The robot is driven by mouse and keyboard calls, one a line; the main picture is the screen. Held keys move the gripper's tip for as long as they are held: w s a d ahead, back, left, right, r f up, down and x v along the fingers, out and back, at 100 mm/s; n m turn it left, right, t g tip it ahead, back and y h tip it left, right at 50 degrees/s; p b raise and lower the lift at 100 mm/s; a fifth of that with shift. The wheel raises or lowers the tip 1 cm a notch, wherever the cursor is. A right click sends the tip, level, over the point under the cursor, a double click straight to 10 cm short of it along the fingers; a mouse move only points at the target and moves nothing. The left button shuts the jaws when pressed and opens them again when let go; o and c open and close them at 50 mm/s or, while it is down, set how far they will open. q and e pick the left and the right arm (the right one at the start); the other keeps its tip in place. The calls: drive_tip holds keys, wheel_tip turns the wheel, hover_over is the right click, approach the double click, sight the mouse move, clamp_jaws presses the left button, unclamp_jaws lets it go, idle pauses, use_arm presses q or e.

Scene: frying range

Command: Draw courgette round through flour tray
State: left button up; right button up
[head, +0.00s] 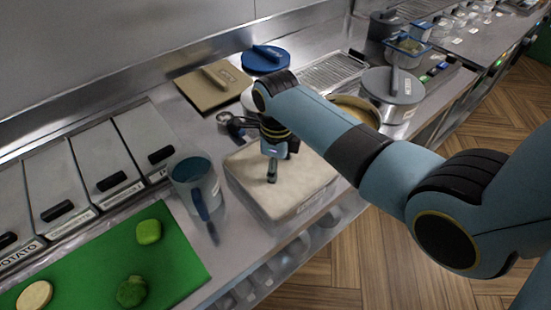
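The flour tray (290,220) sits on the steel counter near the middle, filled with white flour. My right gripper (272,178) points down into the tray, its fingertips close to or touching the flour. The fingers look close together, but I cannot tell whether they are shut or on anything. No courgette round can be made out in the gripper or on the flour. A pale round slice (34,296) lies on the green board at the lower left; I cannot tell which vegetable it is. My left gripper is not in view.
A green board (180,265) holds a light green piece (148,232) and a broccoli-like floret (131,291). A blue-grey jug (194,181) stands left of the tray. A lidded pot (392,92) and a wire rack (333,72) are behind, right. Lidded bins (98,160) line the left.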

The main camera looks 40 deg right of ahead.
drive_tip(key=shift+d, duration=1)
drive_tip(key=shift+a, duration=1.35)
drive_tip(key=shift+d, duration=0.7)
drive_tip(key=shift+r, duration=4)
drive_tip(key=shift+r, duration=0.1)
wheel_tip(320, 180, up, 3)
drive_tip(key=shift+f, duration=0.1)
